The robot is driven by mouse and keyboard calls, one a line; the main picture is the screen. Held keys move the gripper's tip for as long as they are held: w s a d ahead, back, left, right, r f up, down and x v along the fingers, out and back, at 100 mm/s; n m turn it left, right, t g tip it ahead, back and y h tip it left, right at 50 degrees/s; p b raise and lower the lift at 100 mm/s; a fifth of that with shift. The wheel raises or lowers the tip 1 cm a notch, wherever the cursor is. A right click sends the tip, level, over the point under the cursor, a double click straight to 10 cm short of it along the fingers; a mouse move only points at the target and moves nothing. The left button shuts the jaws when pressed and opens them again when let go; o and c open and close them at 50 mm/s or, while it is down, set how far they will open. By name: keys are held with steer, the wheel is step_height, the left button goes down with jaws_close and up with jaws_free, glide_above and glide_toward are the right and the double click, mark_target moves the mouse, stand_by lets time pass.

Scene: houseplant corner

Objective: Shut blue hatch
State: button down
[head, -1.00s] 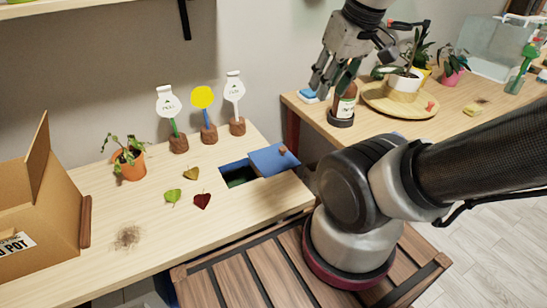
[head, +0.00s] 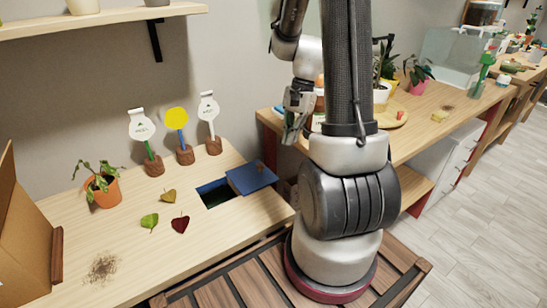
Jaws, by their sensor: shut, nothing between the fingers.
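The blue hatch (head: 253,177) is a flat sliding panel on the left table, with a small brown knob near its far edge. It lies to the right of a dark rectangular opening (head: 213,194) in the tabletop, which is largely uncovered. My gripper (head: 291,136) hangs fingers down, shut and empty. In the picture it is above and to the right of the hatch, apart from it.
Three plant markers, one yellow (head: 177,120), stand behind the opening. A potted plant (head: 103,188), several leaves (head: 180,224), a soil patch (head: 103,267) and a cardboard box (head: 22,240) are to the left. The right table (head: 425,130) holds pots and a tray.

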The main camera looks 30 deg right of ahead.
steer(key=w+a+f+m, duration=0.1)
steer(key=w+f+m, duration=0.1)
steer(key=f, duration=0.3)
steer(key=w+a+f+m+t, duration=0.1)
steer(key=w+f+m, duration=0.2)
steer(key=f+m, duration=0.1)
steer(key=shift+a+f, duration=0.35)
steer(key=shift+f, duration=0.1)
glide_toward(235, 183)
steer(key=x, duration=0.5)
steer(key=shift+s, duration=0.15)
